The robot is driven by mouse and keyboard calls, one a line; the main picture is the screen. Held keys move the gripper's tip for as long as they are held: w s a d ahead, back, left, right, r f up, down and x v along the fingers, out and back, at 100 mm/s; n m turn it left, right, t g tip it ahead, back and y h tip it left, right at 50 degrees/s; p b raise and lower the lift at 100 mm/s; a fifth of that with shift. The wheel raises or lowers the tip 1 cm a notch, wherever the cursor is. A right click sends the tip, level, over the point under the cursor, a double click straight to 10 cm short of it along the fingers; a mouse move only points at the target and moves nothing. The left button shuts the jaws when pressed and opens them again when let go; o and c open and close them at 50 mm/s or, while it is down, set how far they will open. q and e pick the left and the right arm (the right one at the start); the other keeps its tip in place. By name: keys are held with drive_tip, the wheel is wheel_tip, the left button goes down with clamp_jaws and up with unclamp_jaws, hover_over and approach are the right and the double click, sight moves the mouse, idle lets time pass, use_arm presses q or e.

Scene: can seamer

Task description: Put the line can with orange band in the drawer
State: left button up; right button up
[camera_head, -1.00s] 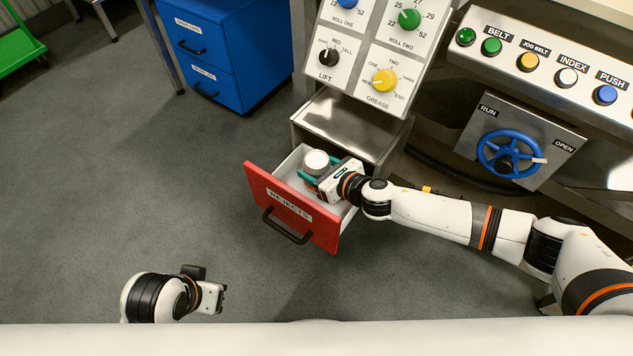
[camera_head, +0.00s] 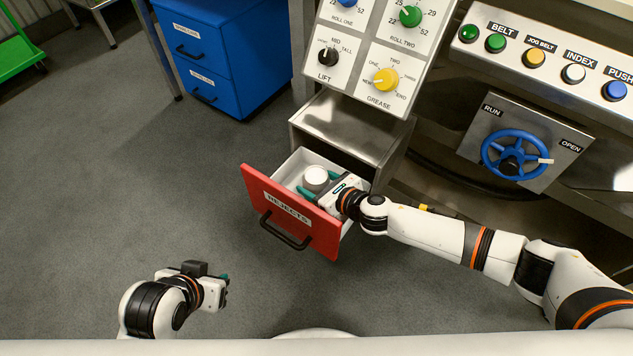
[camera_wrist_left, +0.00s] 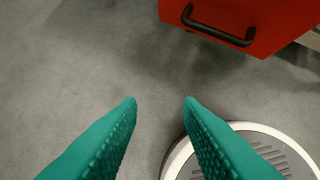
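A can with a pale round top (camera_head: 316,178) is inside the red-fronted drawer (camera_head: 290,213), which is pulled out and labelled REJECTS. Its band cannot be made out in the head view. My right gripper (camera_head: 318,183) reaches into the drawer from the right. Its teal fingers are spread apart, on the near side of the can with their tips close to it; I cannot tell whether they touch it. My left gripper (camera_head: 226,290) is low at the left, away from the drawer. In the left wrist view its teal fingers (camera_wrist_left: 160,103) are apart with nothing between them.
The metal cabinet (camera_head: 345,128) stands above and behind the drawer, below the dial panel (camera_head: 372,50). A blue wheel (camera_head: 515,155) is on the machine at right. A blue drawer unit (camera_head: 215,50) stands at the back left. The floor left of the drawer is clear.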

sight(325, 186)
drive_tip(key=shift+o, duration=1.4)
drive_tip(key=shift+r, duration=0.1)
drive_tip(key=p+v, duration=0.1)
drive_tip(key=v, duration=0.2)
drive_tip(key=shift+s+r, duration=0.1)
drive_tip(key=shift+r, duration=0.05)
drive_tip(key=p+v, duration=0.2)
drive_tip(key=v, duration=0.6)
drive_tip(key=shift+s+d, duration=0.3)
use_arm(q)
drive_tip(key=s+g, duration=0.1)
drive_tip(key=s+a+g, duration=0.1)
drive_tip(key=s, duration=0.1)
drive_tip(key=shift+s+y, duration=0.15)
drive_tip(key=shift+y, duration=0.15)
